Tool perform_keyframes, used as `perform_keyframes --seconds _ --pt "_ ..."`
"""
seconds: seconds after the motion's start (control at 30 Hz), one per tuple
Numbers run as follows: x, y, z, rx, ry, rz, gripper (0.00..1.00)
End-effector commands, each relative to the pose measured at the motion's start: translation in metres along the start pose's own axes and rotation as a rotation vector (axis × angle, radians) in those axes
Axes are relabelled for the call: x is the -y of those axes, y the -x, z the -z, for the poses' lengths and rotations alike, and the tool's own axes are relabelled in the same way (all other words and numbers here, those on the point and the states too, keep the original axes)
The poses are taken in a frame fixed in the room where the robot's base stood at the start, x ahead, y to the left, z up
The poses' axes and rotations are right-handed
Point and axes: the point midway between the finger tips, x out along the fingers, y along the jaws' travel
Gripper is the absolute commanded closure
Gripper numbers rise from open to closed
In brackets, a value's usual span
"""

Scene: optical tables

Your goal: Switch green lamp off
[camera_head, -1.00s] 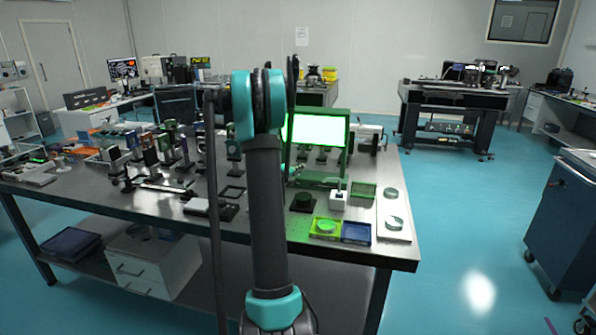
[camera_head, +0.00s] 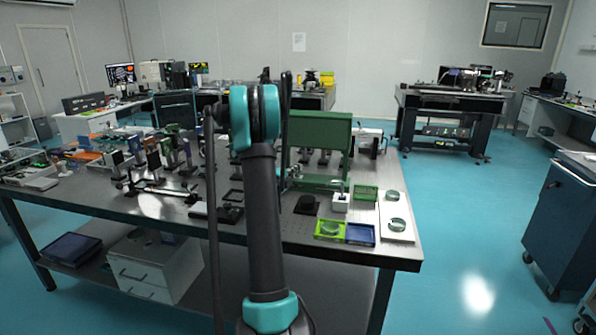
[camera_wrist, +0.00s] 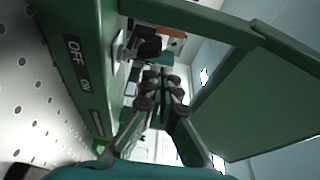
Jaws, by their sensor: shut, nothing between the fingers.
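The green lamp (camera_head: 320,135) stands on the near optical table, just right of my arm in the head view. Its panel is dark green and unlit. In the wrist view its panel (camera_wrist: 262,95) fills the right side, and its green base (camera_wrist: 75,65) with OFF and ON lettering runs down the left. A small pale switch-like part (camera_wrist: 119,47) sits on the base's edge. My gripper (camera_wrist: 161,92) is shut and empty, between base and panel. I cannot tell whether it touches the lamp. In the head view, my arm hides the gripper.
The table (camera_head: 300,235) is crowded with optical mounts on the left. A yellow-green tray (camera_head: 330,230), a blue tray (camera_head: 360,234) and a white block (camera_head: 340,203) stand before the lamp. Blue floor is open to the right.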

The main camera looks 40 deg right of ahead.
Motion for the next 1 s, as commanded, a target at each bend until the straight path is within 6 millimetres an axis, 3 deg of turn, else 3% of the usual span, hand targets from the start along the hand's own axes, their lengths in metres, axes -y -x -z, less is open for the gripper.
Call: perform_keyframes --seconds 0.37,0.7,1.0 --pt "0.021 -0.013 0.018 0.005 0.000 0.000 1.00" --pt "0.008 0.060 0.018 0.011 0.000 0.000 1.00" --pt "0.004 0.085 0.020 0.008 0.000 0.000 1.00"
